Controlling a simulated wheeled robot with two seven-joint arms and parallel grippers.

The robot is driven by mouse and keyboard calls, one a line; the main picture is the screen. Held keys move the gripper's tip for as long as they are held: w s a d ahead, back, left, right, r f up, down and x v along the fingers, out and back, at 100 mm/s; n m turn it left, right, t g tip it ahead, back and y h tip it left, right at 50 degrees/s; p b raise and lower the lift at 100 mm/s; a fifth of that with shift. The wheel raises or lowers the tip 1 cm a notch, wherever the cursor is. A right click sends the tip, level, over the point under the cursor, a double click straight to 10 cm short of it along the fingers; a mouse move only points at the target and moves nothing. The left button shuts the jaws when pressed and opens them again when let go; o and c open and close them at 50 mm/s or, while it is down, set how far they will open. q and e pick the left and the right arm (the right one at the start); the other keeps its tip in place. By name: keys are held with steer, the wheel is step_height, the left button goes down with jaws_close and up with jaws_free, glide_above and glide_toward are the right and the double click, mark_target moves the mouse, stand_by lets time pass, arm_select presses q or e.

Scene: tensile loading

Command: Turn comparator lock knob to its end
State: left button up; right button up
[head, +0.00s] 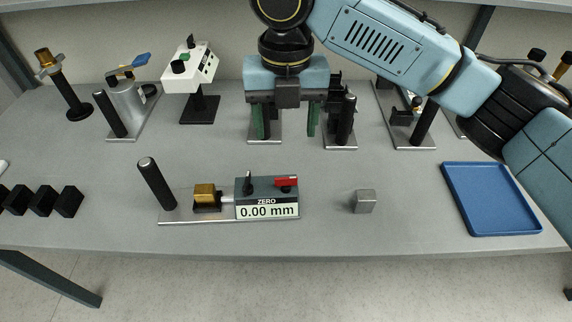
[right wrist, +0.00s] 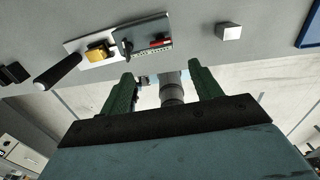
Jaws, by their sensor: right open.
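The comparator (head: 267,198) stands near the front middle of the table, on a metal base with a black post (head: 156,184) at its left. Its display reads ZERO, 0.00 mm. A black knob (head: 248,183) and a red lever (head: 286,182) sit on its top; I cannot tell for sure which is the lock knob. A brass block (head: 205,195) sits left of the display. The comparator also shows in the right wrist view (right wrist: 142,38). My right gripper (head: 286,134) is open and empty, with green fingers pointing down, behind the comparator and apart from it. My left gripper is not in view.
A grey metal cube (head: 365,202) and a blue tray (head: 491,199) lie to the right. Black blocks (head: 42,201) lie at the left front. Several fixtures line the back, including a white device (head: 190,68) and a clamp stand (head: 128,104). The table between comparator and cube is clear.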

mark_target(286, 178)
step_height(286, 178, down, 12)
steer(key=shift+f+b, duration=0.2)
steer(key=shift+b, duration=0.75)
steer(key=shift+f, duration=0.35)
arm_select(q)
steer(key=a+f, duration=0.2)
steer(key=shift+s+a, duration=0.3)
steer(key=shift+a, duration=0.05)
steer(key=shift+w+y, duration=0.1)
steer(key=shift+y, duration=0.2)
